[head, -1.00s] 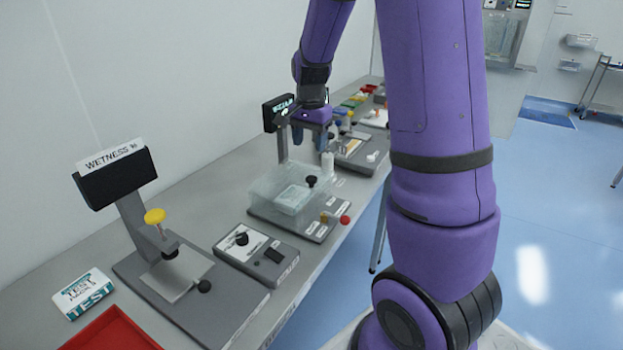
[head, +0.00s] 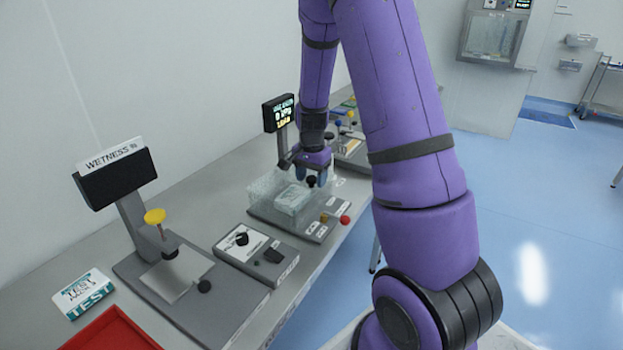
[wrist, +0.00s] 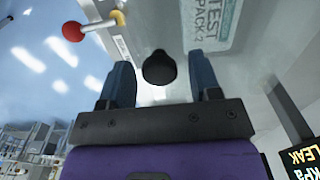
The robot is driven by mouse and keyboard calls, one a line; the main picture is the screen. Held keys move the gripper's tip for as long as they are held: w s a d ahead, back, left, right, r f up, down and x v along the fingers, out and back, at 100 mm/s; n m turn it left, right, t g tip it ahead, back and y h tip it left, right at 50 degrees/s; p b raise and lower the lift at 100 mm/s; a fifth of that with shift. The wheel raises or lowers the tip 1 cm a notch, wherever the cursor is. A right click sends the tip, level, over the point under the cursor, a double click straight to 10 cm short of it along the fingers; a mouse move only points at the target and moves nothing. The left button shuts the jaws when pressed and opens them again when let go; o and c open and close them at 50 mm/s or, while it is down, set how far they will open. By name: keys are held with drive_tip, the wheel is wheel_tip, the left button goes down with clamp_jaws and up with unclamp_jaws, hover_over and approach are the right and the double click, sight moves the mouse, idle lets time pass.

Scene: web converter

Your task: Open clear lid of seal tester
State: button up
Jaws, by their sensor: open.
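The seal tester is a grey base (head: 300,226) carrying a clear box-like lid (head: 262,198), with a display on a post (head: 279,113) behind it. A black round knob (head: 311,181) is on the lid; the knob also shows in the wrist view (wrist: 159,68). My gripper (wrist: 163,85) is open, with one blue finger on each side of the knob and a visible gap to each. A white test pack (wrist: 212,22) shows through the clear lid. In the head view my gripper (head: 311,178) partly covers the lid's far right part.
A red ball-ended lever (head: 345,220) sits at the tester's front right; it also shows in the wrist view (wrist: 73,31). Left are a small grey control box (head: 258,252), the wetness tester (head: 118,178) and a red tray (head: 112,330). More bench items stand behind my arm.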

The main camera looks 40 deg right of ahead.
drive_tip(key=shift+f, duration=0.3)
clamp_jaws()
drive_tip(key=shift+r, duration=0.1)
drive_tip(key=shift+r, duration=0.1)
